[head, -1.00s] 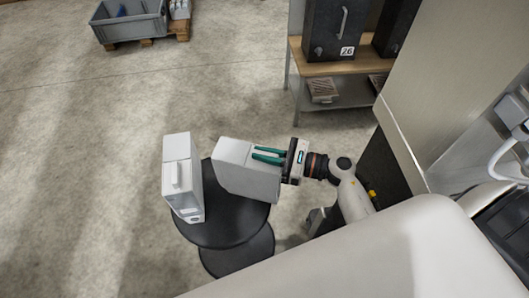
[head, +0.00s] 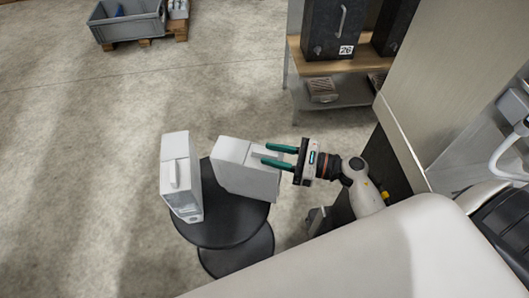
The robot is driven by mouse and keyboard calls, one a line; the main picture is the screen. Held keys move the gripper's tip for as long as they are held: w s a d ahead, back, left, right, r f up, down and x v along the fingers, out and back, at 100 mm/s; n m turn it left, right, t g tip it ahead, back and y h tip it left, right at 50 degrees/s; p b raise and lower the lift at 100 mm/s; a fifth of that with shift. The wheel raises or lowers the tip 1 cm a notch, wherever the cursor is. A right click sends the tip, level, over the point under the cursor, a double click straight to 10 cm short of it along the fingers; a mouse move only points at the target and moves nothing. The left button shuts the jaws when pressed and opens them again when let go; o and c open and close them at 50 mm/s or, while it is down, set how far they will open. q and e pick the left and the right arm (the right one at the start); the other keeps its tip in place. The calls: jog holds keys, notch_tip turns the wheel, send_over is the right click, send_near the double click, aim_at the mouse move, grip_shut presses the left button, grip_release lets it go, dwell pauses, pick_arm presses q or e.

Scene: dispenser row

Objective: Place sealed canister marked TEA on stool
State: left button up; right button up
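Two white box-shaped canisters stand on a black round stool (head: 228,222). The left canister (head: 181,180) is upright near the stool's left edge, with a raised handle on its face. The right canister (head: 243,172) is beside it, a gap between them. No TEA marking can be read on either. My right gripper (head: 265,154) reaches in from the right. Its green fingers are apart, at the right canister's right end, with a light handle-like part partly between them. Whether they touch it I cannot tell. My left gripper is not in view.
A wooden-topped shelf (head: 340,67) at the back holds a dark dispenser (head: 335,30) marked 26. A grey crate (head: 130,27) sits on a pallet at the back left. A large beige panel is at right. The floor left of the stool is clear.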

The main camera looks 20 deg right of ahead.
jog(key=shift+b+v, duration=0.45)
jog(key=shift+v, duration=1.85)
